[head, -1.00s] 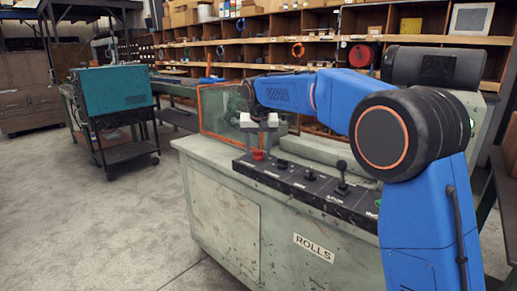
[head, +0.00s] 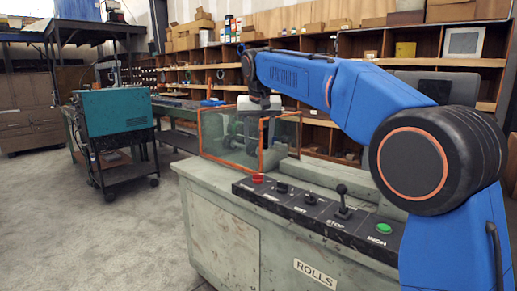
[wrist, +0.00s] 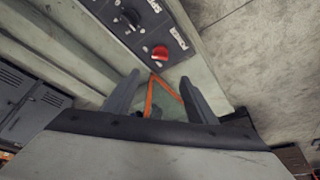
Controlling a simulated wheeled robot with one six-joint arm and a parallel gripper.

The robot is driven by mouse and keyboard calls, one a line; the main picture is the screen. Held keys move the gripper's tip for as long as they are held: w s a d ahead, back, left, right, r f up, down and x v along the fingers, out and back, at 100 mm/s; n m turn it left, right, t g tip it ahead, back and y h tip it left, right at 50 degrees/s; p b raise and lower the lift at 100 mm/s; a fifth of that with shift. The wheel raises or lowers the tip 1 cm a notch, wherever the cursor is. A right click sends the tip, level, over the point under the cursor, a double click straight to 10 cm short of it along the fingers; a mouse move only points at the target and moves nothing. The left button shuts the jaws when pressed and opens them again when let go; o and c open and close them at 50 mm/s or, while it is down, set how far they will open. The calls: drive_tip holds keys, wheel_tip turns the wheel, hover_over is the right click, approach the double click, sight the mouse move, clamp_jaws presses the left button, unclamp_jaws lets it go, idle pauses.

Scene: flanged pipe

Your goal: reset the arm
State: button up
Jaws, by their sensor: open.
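My blue arm reaches over the grey-green ROLLS machine (head: 222,228). My gripper (head: 262,104) hangs empty at its end, in front of the orange-framed clear guard (head: 228,142) and above the level of the control panel. In the wrist view my gripper (wrist: 160,88) has its two dark fingers spread apart with nothing between them. The red button (head: 257,178) stands at the left end of the black control panel (head: 310,207); it also shows just beyond the fingers in the wrist view (wrist: 160,53), apart from them.
A black lever (head: 342,201) and a green button (head: 384,228) are on the panel. The guard's orange edge (wrist: 150,95) runs between the fingers in the wrist view. A teal cabinet on a cart (head: 118,111) stands left. Open floor (head: 85,235) lies between.

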drive_tip(key=shift+s+r, duration=0.25)
drive_tip(key=shift+r, duration=0.35)
drive_tip(key=s+d+f, duration=0.1)
drive_tip(key=s+d, duration=0.5)
drive_tip(key=d, duration=0.1)
drive_tip(key=s+d+f, duration=0.2)
drive_tip(key=s+d, duration=0.4)
drive_tip(key=d, duration=0.2)
drive_tip(key=s+d+f, duration=0.2)
drive_tip(key=s+d, duration=0.4)
drive_tip(key=d, duration=0.2)
drive_tip(key=shift+s+f, duration=0.1)
drive_tip(key=shift+s, duration=0.25)
drive_tip(key=s+d+f, duration=0.4)
drive_tip(key=s+f, duration=0.3)
drive_tip(key=s, duration=0.2)
drive_tip(key=s+d+f, duration=0.4)
drive_tip(key=s+f, duration=0.4)
drive_tip(key=s+d+f+m, duration=0.1)
drive_tip(key=s+d+f, duration=0.3)
drive_tip(key=s+f, duration=0.3)
drive_tip(key=s, duration=0.2)
drive_tip(key=shift+s+f, duration=0.25)
drive_tip(key=shift+s, duration=0.1)
